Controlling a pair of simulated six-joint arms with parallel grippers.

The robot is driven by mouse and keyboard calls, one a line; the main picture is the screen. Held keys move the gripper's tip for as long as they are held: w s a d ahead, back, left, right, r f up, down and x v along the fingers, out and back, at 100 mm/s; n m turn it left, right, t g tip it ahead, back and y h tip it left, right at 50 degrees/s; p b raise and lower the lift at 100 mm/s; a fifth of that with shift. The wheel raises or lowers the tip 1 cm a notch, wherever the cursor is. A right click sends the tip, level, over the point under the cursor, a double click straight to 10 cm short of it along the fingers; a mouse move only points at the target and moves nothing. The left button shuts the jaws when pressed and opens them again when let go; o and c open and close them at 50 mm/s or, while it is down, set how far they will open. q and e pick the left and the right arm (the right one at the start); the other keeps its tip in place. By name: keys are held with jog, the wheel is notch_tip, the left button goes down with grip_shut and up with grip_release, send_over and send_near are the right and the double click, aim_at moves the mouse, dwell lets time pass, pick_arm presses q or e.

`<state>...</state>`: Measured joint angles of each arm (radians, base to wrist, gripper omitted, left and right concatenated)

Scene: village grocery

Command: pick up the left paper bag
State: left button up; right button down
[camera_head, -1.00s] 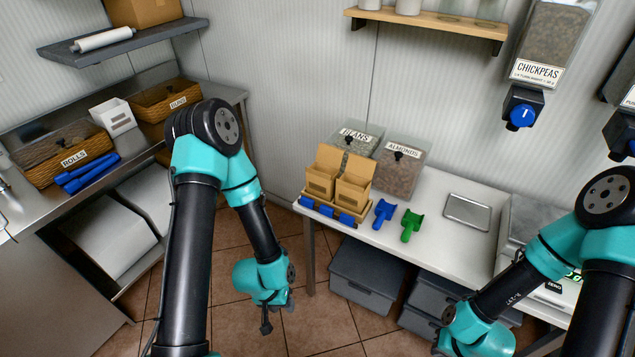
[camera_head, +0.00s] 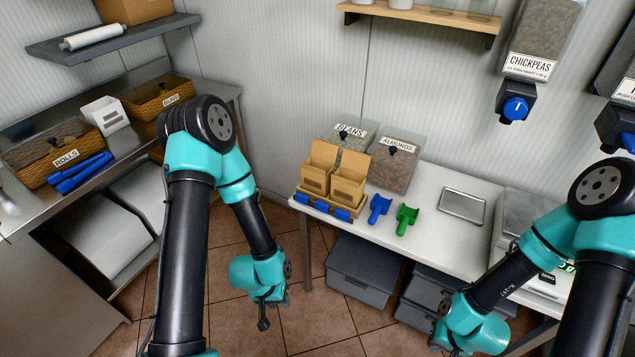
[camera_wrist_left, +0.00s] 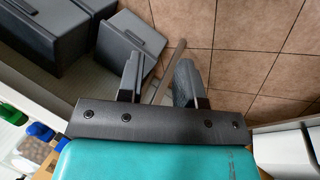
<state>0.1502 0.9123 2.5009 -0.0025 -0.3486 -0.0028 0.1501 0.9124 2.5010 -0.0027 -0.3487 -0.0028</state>
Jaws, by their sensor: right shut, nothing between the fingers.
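The left paper bag (camera_head: 316,177) is an open-topped brown bag.
A blue scoop (camera_head: 379,208) and a green scoop (camera_head: 406,218) lie right of the bags. Bins of beans (camera_head: 350,139) and almonds (camera_head: 396,164) stand behind. A metal tray (camera_head: 463,206) lies farther right. Grey boxes (camera_head: 360,272) sit under the table.

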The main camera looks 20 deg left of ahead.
pick_arm(q)
jog(key=shift+w, duration=0.15)
jog(key=w+d+r+n+y, duration=0.1)
jog(key=w+d+r+n, duration=0.15)
jog(key=w, duration=0.45)
jog(key=w+d+r+n+g, duration=0.1)
jog(key=w+r, duration=0.3)
jog(key=w, duration=0.4)
jog(key=w+d+r+n+y, duration=0.1)
jog(key=w+r, duration=0.2)
jog(key=w, duration=0.4)
jog(key=w+r+n+y, duration=0.2)
jog(key=w+r+n, duration=0.1)
jog(key=r, duration=0.5)
jog(key=w+r+n+t+y, duration=0.1)
jog(key=w+r+n+y, duration=0.1)
jog(key=w+r, duration=0.4)
jog(key=w+r+n+y, duration=0.2)
jog(key=w+r+n, duration=0.2)
jog(key=r, duration=0.7)
jog(key=shift+w+d+r, duration=0.2)
jog(key=shift+w+d, duration=0.15)
jog(key=shift+w, duration=0.1)
jog(key=shift+f, duration=0.1)
send_over(317, 178)
jog(key=f, duration=1.1)
jog(key=shift+w+a+f, duration=0.1)
jog(key=shift+w+a, duration=0.05)
jog(key=shift+a, duration=0.15)
